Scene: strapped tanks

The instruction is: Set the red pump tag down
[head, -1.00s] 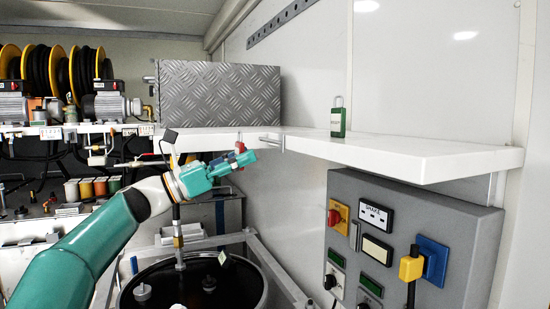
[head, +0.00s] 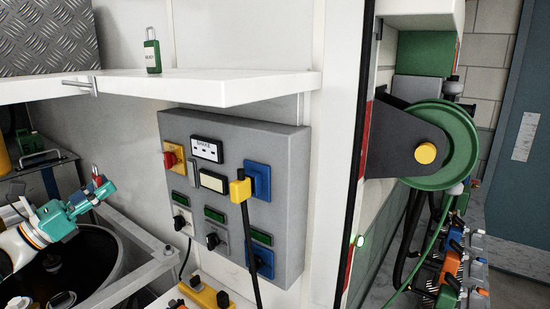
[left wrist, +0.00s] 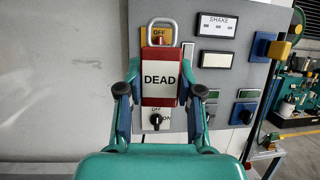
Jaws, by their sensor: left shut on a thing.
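The red pump tag (left wrist: 159,100) is a red padlock-like block with a grey shackle and a white label reading DEAD. My left gripper (left wrist: 159,90) is shut on it, one dark fingertip at each side, with the shackle upright. In the head view the left gripper (head: 92,194) is at the lower left, below the white shelf (head: 225,93) and above the dark round tank. Only a little of the tag (head: 99,181) shows there. What lies under the tag is hidden. My right gripper is not in view.
A green padlock-like tag (head: 152,56) stands on the shelf beside a chequer-plate box (head: 45,38). A grey control panel (head: 285,160) with switches and a yellow plug hangs below the shelf. The shelf's right part is clear. A green hose reel (head: 440,140) is at right.

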